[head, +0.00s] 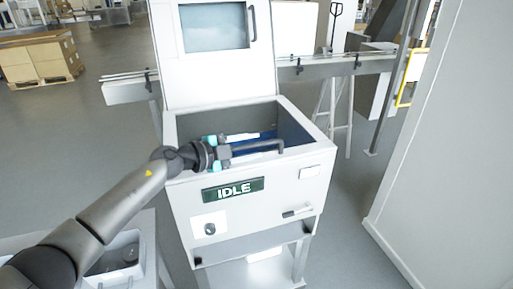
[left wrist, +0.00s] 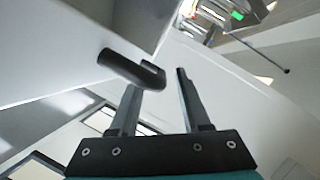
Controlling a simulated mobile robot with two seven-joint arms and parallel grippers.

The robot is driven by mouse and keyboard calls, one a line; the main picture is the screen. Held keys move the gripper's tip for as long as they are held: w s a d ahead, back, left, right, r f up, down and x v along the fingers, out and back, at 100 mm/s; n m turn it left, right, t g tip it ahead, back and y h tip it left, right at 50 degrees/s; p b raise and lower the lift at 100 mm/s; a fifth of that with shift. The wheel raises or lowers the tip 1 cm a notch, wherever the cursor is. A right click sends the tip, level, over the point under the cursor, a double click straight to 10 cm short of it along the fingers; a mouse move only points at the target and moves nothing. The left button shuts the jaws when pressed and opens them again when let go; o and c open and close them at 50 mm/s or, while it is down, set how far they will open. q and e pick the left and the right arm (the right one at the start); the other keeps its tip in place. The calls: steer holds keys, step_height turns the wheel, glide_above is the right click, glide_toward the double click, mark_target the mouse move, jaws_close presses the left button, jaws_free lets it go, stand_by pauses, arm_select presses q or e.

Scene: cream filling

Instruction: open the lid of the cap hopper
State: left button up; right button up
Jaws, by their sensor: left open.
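In the head view a white machine with an IDLE sign (head: 233,189) has an open-topped box, its rim (head: 300,115) bare. A windowed panel (head: 215,70) with a dark handle (head: 253,22) stands raised behind the opening. In the left wrist view my gripper's two fingers (left wrist: 156,80) are apart, and a dark handle (left wrist: 125,65) passes close to the left fingertip. I cannot tell whether they touch. My right gripper is not in view.
A grey rail (head: 320,70) runs behind the machine. A white wall panel (head: 440,150) stands at the right, with free floor (head: 345,225) between. A white container (head: 118,262) with dark round things sits at lower left. Cardboard boxes (head: 40,60) are far left.

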arm_select(q)
steer(key=shift+x, duration=1)
steer(key=shift+c, duration=0.3)
jaws_close()
stand_by(0.5)
